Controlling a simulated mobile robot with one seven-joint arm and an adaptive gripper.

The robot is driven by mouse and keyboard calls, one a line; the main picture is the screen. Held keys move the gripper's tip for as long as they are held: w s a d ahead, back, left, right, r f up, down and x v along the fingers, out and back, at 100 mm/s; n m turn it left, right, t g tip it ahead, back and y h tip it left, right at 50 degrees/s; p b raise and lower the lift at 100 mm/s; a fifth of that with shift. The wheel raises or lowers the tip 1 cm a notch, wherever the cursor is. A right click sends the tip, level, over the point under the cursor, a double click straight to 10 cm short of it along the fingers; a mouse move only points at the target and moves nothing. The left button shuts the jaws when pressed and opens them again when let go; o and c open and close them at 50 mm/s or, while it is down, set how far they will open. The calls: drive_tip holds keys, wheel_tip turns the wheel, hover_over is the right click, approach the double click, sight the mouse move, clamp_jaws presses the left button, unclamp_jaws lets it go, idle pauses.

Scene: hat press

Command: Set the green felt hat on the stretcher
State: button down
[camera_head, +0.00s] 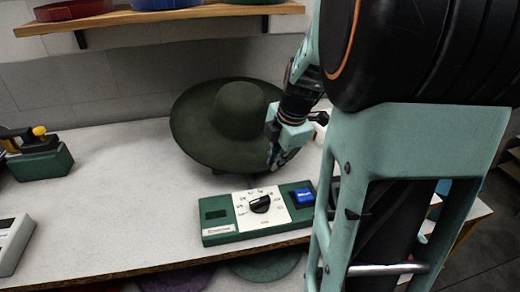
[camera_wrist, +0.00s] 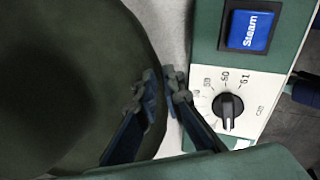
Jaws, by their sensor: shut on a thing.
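The green felt hat (camera_head: 228,113) has a wide round brim and a domed crown. It stands crown up over the back middle of the table, its brim tilted toward the camera. My gripper (camera_head: 276,152) is shut on the right front edge of the brim. In the wrist view, the hat (camera_wrist: 70,70) fills the left side and my gripper (camera_wrist: 163,88) has its fingers at the brim's edge. The stretcher itself is not clearly visible; the brim hides what lies under the hat, so I cannot tell whether it rests on anything.
A green control box (camera_head: 222,235) with a black dial (camera_head: 260,204) and blue Steam button (camera_head: 303,196) sits in front of the hat. A green device with a yellow knob (camera_head: 39,131) stands at left. A wooden shelf (camera_head: 150,15) with coloured hats hangs above. The table's left middle is clear.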

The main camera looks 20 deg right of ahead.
drive_tip(key=shift+f+b, duration=0.7)
idle(0.5)
drive_tip(key=c, duration=2)
unclamp_jaws()
